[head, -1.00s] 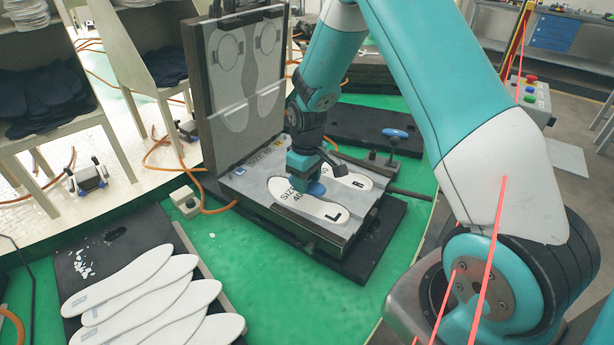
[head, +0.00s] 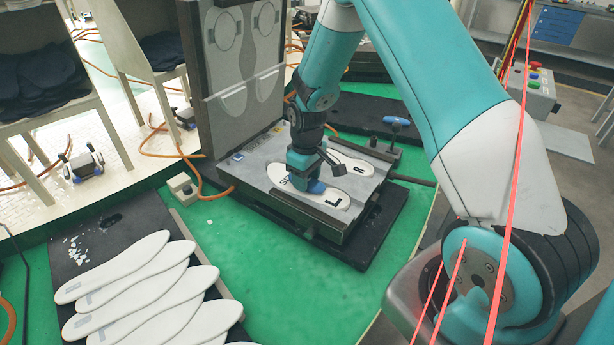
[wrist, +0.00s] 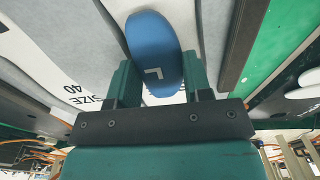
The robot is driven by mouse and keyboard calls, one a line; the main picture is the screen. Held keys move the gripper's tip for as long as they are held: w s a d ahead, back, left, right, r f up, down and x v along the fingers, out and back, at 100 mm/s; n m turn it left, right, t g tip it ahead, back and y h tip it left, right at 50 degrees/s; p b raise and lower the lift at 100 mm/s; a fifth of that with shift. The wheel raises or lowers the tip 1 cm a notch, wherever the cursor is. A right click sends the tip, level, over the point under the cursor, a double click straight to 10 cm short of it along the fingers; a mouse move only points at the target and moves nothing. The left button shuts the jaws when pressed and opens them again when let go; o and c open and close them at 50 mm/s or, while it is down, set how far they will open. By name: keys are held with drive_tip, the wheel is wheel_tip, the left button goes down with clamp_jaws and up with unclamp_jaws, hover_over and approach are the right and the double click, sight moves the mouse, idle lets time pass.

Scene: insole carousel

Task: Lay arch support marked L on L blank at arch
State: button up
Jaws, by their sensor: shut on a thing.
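My gripper (wrist: 160,88) is shut on a blue arch support (wrist: 153,50) with a white L on it, held between the two teal fingers in the wrist view. In the head view my gripper (head: 304,182) is low over the white L blank (head: 328,199), which lies in the lower mould plate with its L mark toward the front. The blue support (head: 316,187) shows just at the fingertips over the blank's middle. I cannot tell whether it touches the blank. The R blank (head: 352,165) lies beside it, partly hidden by my gripper.
The raised mould lid (head: 190,85) stands behind the plate. A black board (head: 110,228) with several white insoles (head: 140,290) is at the front left. A blue-handled clamp (head: 397,121) is at the right. Green table (head: 250,270) is free in front.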

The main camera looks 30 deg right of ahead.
drive_tip(key=o, duration=0.9)
drive_tip(key=shift+s+f, duration=0.15)
drive_tip(key=shift+f, duration=0.2)
drive_tip(key=shift+d, duration=0.1)
drive_tip(key=shift+c, duration=0.2)
drive_tip(key=shift+r, duration=0.1)
drive_tip(key=shift+o, duration=0.4)
drive_tip(key=shift+r, duration=0.35)
wheel_tip(320, 180, up, 17)
drive_tip(key=shift+r+b, duration=0.15)
drive_tip(key=shift+b, duration=0.3)
